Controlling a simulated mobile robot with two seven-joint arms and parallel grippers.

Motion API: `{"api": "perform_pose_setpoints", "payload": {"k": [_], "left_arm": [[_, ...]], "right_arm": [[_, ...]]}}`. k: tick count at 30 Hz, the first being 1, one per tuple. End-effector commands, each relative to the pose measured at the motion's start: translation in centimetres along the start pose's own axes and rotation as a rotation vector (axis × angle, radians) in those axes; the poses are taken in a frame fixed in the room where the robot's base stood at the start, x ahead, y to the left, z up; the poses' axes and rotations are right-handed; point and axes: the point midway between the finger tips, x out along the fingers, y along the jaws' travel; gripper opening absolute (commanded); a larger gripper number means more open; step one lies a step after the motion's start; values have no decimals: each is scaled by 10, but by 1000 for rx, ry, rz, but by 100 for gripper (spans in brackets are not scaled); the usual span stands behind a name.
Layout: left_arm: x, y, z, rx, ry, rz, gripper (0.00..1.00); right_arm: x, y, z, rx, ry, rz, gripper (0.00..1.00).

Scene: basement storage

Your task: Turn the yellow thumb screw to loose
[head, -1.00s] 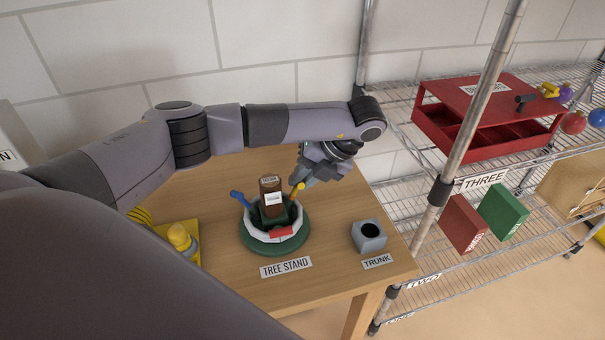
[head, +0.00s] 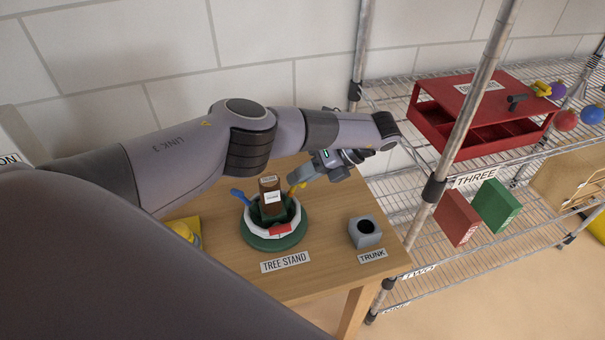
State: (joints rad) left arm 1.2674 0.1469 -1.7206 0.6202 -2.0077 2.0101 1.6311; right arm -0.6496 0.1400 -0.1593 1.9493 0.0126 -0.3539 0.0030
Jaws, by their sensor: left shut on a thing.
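The tree stand (head: 262,242) is a green round base with a white ring and a red patch, on the wooden table. A brown trunk (head: 270,204) stands in its middle. The yellow thumb screw (head: 296,188) sticks out at the stand's back right. A blue thumb screw (head: 239,196) sticks out at its left. My left gripper (head: 306,176) reaches in from the right and is shut on the yellow thumb screw; its fingertips are small and partly hard to make out. My right gripper is not in view.
A grey trunk holder (head: 365,233) with a round hole stands at the table's right. A yellow object (head: 185,232) is partly hidden by my arm at left. A wire shelf with a red box (head: 480,110) stands at right. The table front is clear.

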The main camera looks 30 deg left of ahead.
Motion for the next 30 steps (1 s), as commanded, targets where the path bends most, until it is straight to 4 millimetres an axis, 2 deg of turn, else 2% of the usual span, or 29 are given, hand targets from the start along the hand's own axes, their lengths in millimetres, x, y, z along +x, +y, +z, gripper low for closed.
{"api": "perform_pose_setpoints", "payload": {"k": [1,18,19,21,30], "left_arm": [[4,-1,-4,1,7,14,0],[5,-1,-4,-16,11,24,0],[5,-1,-4,-16,11,24,27],[4,-1,-4,-16,10,23,42],[2,0,-2,-17,7,18,42]], "right_arm": [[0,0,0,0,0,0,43],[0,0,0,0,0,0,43],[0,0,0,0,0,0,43],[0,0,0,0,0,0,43],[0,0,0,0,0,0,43]]}}
